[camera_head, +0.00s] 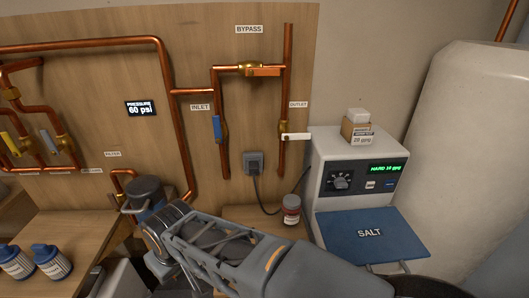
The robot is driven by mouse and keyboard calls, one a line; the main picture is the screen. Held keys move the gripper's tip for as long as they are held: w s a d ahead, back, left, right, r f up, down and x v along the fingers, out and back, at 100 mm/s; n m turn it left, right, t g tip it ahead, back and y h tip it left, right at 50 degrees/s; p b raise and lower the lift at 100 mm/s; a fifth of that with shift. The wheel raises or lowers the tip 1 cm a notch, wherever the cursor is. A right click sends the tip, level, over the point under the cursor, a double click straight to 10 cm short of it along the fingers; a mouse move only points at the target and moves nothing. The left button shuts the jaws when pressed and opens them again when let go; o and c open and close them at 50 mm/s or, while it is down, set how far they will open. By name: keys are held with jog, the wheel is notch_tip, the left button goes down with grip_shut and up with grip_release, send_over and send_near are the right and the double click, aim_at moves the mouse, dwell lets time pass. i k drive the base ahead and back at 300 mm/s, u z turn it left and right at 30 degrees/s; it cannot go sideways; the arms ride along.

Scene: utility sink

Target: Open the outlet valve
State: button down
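The outlet valve's white lever (296,136) sits on the right-hand vertical copper pipe, under the "OUTLET" label (298,104). The lever lies level, crosswise to the pipe, and points right toward the white softener unit. The brass valve body (281,131) shows at its left end. My arm reaches in from the bottom right, and my gripper (162,238) is at the lower left middle, well below and left of the valve and apart from it. Its fingers cannot be made out, so I cannot tell whether it is open or shut.
The inlet valve's blue lever (217,128) is upright; the bypass valve's orange lever (264,71) lies along its pipe.

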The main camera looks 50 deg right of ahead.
aim_at(285, 137)
jog(key=u, duration=0.05)
jog(key=k, duration=0.5)
jog(key=u, duration=2.35)
jog(key=i, duration=0.7)
jog(key=z, duration=3.4)
jog(key=i, duration=0.5)
jog(key=z, duration=0.05)
